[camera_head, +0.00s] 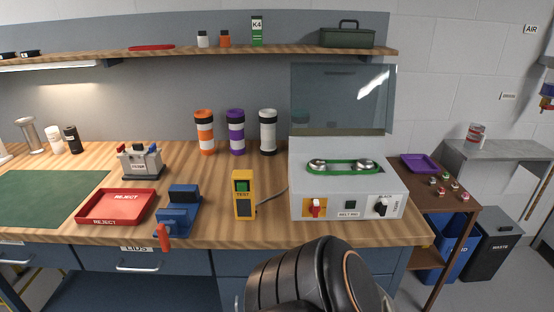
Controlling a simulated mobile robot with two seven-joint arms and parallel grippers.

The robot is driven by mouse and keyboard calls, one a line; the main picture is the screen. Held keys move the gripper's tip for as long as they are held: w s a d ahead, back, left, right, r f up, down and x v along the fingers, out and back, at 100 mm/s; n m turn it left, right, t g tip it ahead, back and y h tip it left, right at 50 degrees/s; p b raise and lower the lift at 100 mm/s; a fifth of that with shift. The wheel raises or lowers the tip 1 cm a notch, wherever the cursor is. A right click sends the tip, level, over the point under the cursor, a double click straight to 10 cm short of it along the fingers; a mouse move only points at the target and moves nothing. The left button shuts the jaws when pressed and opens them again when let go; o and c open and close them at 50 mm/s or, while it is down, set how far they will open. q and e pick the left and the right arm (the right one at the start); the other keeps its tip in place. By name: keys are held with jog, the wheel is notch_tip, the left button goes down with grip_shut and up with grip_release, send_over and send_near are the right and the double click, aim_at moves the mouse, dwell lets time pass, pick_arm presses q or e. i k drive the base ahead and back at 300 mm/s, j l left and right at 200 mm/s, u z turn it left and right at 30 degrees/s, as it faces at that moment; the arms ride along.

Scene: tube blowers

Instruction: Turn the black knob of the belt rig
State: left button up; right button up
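The belt rig (300,180) is a white box at the right end of the wooden bench. A green belt (343,172) runs around two metal pulleys on its top. The black knob (381,206) is on the right of its sloped front panel, beside a small label. A red switch on a yellow plate (315,208) is at the left of the panel, with a small dark square (350,204) between. A clear panel (341,98) stands upright behind the belt. A black arm part of mine shows at the bottom, in front of the bench and below the rig. Neither gripper is in view.
A yellow tester (244,208) with a cable stands left of the rig. A blue vise (178,212) and red reject tray (117,191) are further left. Orange, purple and white tubes (236,149) stand behind. A small brown table (452,206) with a purple tray is at right.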

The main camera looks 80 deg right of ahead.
aim_at(381, 207)
jog(key=z, duration=3)
